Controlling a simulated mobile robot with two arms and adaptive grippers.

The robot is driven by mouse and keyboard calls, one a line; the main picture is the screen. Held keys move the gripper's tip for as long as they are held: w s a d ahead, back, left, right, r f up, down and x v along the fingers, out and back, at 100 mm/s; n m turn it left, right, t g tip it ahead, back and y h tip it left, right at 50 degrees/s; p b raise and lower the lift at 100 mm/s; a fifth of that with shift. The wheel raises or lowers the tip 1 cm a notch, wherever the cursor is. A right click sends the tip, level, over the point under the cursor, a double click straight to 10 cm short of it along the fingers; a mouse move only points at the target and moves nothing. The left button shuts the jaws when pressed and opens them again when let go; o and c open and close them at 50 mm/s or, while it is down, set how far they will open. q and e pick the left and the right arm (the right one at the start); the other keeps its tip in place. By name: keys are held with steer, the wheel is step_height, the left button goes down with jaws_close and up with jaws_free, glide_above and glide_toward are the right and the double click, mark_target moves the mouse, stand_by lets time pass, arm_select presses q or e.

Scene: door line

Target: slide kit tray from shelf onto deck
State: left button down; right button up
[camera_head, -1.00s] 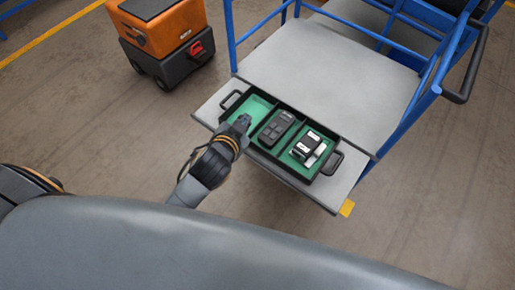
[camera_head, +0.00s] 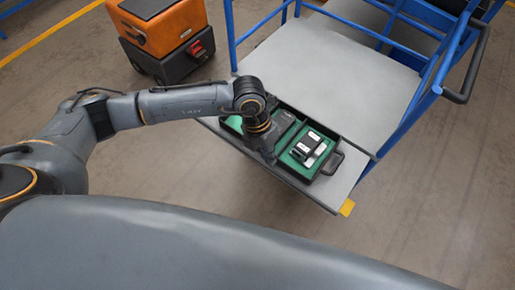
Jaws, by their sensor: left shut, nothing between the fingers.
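The black kit tray (camera_head: 322,172) with green lining lies on the lower grey shelf (camera_head: 318,195), just in front of the upper grey deck (camera_head: 335,70). Its right compartment holds a black and white item (camera_head: 309,148). My left arm crosses the tray's left and middle parts and hides the left handle and most of the dark item in the middle. My left gripper (camera_head: 268,156) points down at the tray's near side, shut and empty; its fingertips are hard to make out, so I cannot tell whether it touches the tray. My right gripper is out of view.
Blue rails (camera_head: 232,38) flank the upper deck, with a dark handle (camera_head: 470,75) at right. An orange and black machine (camera_head: 160,35) stands on the floor at the upper left. The floor right of the shelf is clear.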

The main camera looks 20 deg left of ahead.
arm_select(q)
steer(key=w+a+y, duration=0.3)
steer(key=a, duration=0.4)
steer(key=shift+t, duration=0.4)
steer(key=shift+w+d+f+p, duration=0.25)
steer(key=shift+w+f, duration=0.3)
steer(key=shift+f, duration=1.15)
steer(key=shift+w+d+f+p, duration=0.15)
steer(key=shift+w+d+f, duration=0.3)
steer(key=shift+f, duration=1.3)
steer(key=shift+w+d+f+p, duration=0.2)
steer(key=shift+w+f, duration=0.4)
steer(key=shift+f, duration=1.1)
